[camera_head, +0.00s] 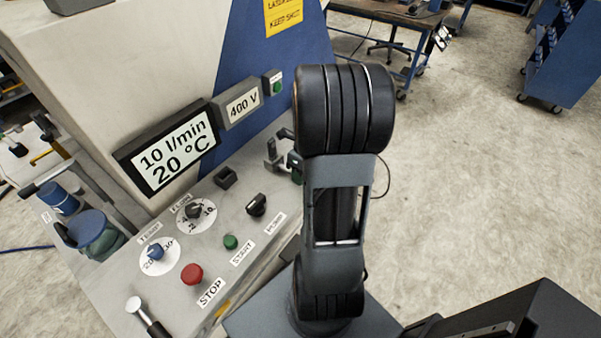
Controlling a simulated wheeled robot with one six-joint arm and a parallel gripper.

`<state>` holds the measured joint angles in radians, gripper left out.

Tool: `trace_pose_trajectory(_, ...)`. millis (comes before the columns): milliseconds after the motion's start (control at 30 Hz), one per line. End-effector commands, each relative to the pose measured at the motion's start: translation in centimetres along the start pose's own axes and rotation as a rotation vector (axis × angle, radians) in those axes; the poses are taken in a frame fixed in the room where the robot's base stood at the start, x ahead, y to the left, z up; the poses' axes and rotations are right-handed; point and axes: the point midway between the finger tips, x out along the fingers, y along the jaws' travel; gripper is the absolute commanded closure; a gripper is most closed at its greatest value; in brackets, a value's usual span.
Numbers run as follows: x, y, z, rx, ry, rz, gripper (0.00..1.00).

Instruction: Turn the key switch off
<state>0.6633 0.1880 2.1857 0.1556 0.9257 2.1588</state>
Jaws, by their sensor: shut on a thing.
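My gripper (275,153) is at the far right edge of the sloping grey control panel (214,210), partly behind my arm. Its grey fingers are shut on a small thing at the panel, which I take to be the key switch. The key switch itself is hidden by the fingers and arm, so its turned position cannot be read. A black knob (256,205) stands just nearer on the panel, apart from the fingers, beside the POWER label (268,224).
The panel also holds a red STOP button (192,273), a green START button (230,241), a blue dial knob (155,252), a dark dial knob (194,209) and a lever (145,315). Displays (168,150) rise behind.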

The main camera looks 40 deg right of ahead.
Motion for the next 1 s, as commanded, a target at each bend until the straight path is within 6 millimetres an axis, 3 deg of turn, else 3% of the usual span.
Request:
trace_pose_trajectory(400, -0.19, -0.03, 0.17, 0.011, -0.009, -0.003, 1.00)
trace_pose_trajectory(433, -0.19, -0.02, 0.17, 0.011, -0.008, -0.003, 0.69)
trace_pose_trajectory(600, -0.12, 0.00, 0.10, 0.008, -0.005, -0.001, 0.52)
trace_pose_trajectory(667, -0.09, 0.01, 0.08, 0.008, -0.005, -0.001, 0.47)
trace_pose_trajectory(1000, -0.70, -0.04, 0.07, 0.006, -0.005, -0.002, 0.46)
